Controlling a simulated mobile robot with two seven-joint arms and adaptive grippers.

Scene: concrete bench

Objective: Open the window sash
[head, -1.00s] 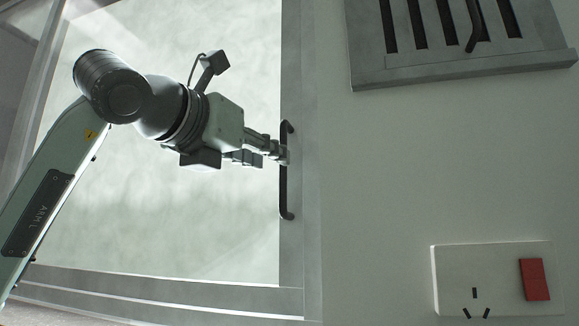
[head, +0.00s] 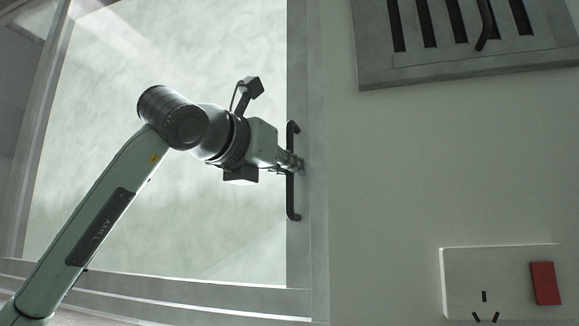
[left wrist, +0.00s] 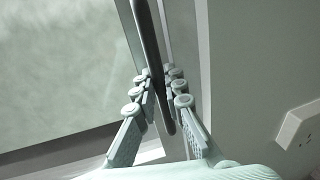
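The window sash (head: 190,235) has a pale, cloudy pane in a grey frame and looks closed in its surround. A black upright bar handle (head: 291,203) is fixed on its right stile. My left gripper (head: 291,162) is at the middle of the handle, its arm reaching across the pane from the lower left. In the left wrist view the handle (left wrist: 150,45) runs between the two fingers of the gripper (left wrist: 158,82), which look closed around it. The exact contact is partly hidden. My right gripper is in neither view.
A grey slotted vent panel (head: 460,68) with a dark lever is on the wall at the upper right. A white socket plate (head: 510,270) with a red switch (head: 545,283) is at the lower right. The plain wall between them is clear.

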